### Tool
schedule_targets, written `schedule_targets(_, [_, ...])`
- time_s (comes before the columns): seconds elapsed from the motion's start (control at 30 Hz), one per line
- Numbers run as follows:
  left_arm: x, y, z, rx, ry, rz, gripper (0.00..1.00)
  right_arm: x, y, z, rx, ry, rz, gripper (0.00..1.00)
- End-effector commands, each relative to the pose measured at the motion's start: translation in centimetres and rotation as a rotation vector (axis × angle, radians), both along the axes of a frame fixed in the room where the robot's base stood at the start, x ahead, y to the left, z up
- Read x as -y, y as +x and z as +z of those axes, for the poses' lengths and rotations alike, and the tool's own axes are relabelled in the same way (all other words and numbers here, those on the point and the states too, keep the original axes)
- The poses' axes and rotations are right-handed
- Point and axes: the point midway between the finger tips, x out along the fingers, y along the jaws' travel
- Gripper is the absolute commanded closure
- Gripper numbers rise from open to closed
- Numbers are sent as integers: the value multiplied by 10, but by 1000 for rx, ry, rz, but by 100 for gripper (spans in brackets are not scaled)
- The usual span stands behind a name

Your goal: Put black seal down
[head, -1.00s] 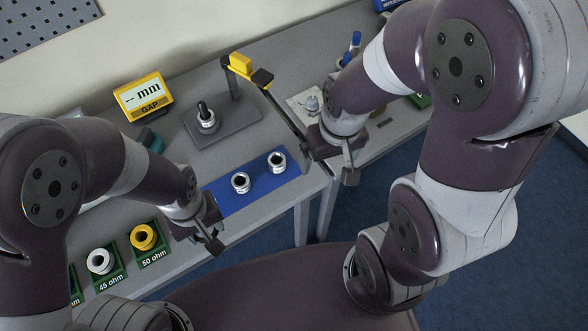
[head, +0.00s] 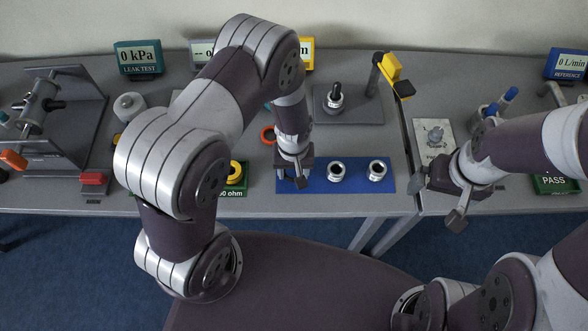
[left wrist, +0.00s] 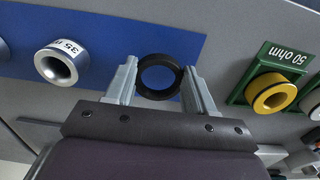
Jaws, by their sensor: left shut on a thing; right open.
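The black seal (left wrist: 159,77) is a dark ring, held between the two fingers of my left gripper (left wrist: 160,82) in the left wrist view. Blue mat (left wrist: 105,35) shows behind the ring; I cannot tell whether the ring touches it. In the head view my left gripper (head: 293,180) points down at the left end of the blue mat (head: 356,180), and the seal cannot be made out there. My right gripper (head: 440,203) is open and empty, right of the mat near the table's front edge.
Two metal fittings (head: 336,171) (head: 377,170) stand on the mat, right of my left gripper. The green 50 ohm tray with a yellow ring (left wrist: 271,93) is close by. A grey stand with a black-topped fitting (head: 336,97) is behind the mat. An orange ring (head: 268,134) lies behind my left arm.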

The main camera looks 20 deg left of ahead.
Motion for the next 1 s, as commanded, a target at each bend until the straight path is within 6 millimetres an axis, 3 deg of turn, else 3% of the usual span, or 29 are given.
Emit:
schedule_targets(0.1, [0,0,-12,1,-1,0,74,0,0,3,0,0,0,0])
schedule_targets(0.43, [1,0,-17,2,0,0,74,0,0,-1,0,0,0,0])
schedule_targets(0.47, [1,0,-17,2,0,0,43,0,0,-1,0,0,0,0])
schedule_targets(0.53, [1,0,-15,2,0,0,20,0,0,0,0,0,0,0])
schedule_targets(0.83, [1,0,-14,2,0,0,20,0,0,2,0,0,0,0])
schedule_targets(1.0, [1,2,5,7,-1,0,20,0,0,-1,0,0,0,0])
